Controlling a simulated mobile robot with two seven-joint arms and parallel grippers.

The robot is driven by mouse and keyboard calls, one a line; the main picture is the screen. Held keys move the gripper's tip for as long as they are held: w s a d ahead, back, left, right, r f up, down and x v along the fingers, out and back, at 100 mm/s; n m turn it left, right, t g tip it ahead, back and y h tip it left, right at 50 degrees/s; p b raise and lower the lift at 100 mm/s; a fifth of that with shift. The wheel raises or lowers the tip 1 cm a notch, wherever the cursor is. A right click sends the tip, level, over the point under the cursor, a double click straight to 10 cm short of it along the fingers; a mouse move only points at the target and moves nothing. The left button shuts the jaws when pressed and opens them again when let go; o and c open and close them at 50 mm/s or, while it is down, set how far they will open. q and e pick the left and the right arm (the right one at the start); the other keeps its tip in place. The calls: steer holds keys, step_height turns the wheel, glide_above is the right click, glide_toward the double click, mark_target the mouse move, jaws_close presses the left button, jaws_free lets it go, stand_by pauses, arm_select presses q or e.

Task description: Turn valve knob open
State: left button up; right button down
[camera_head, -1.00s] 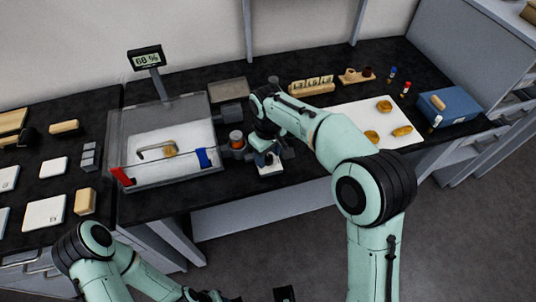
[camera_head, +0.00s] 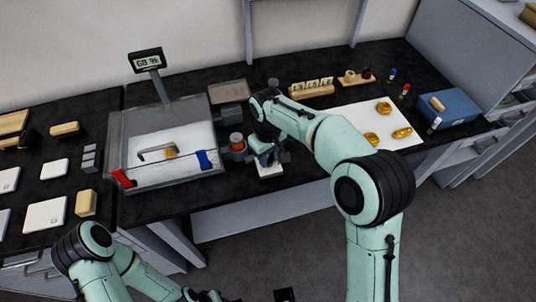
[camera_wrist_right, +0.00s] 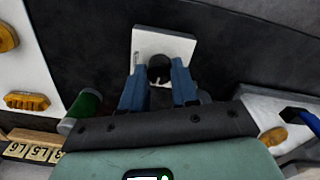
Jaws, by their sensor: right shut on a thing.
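The valve knob (camera_wrist_right: 159,67) is a dark round knob above a white square plate (camera_wrist_right: 150,38) in the right wrist view. The blue fingers of my right gripper (camera_wrist_right: 158,78) stand on either side of it and are shut on it. In the head view the plate (camera_head: 270,171) shows at the bench's front edge, right of the clear chamber. My right gripper (camera_head: 265,156) is above it there, and the wrist hides the knob. My left arm (camera_head: 125,265) is low at the bottom left, its gripper too unclear to judge.
A white sheet (camera_head: 350,115) with gilt pieces and a blue box (camera_head: 460,107) lie to the right.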

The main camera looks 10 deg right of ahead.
steer(key=m+p, duration=0.1)
steer(key=m, duration=0.2)
steer(key=shift+r, duration=0.1)
steer(key=m+p, duration=0.1)
steer(key=m, duration=0.4)
steer(key=m+p, duration=0.1)
steer(key=m, duration=0.3)
arm_select(q)
steer(key=r, duration=0.1)
steer(key=w+r, duration=0.1)
steer(key=r, duration=0.1)
steer(key=w+r, duration=0.1)
steer(key=shift+w+r+p, duration=0.2)
steer(key=shift+r+p, duration=0.05)
steer(key=shift+p, duration=0.05)
arm_select(e)
steer(key=m, duration=0.4)
steer(key=shift+m, duration=0.3)
steer(key=shift+d, duration=0.1)
steer(key=c, duration=0.8)
jaws_free()
steer(key=shift+c, duration=0.2)
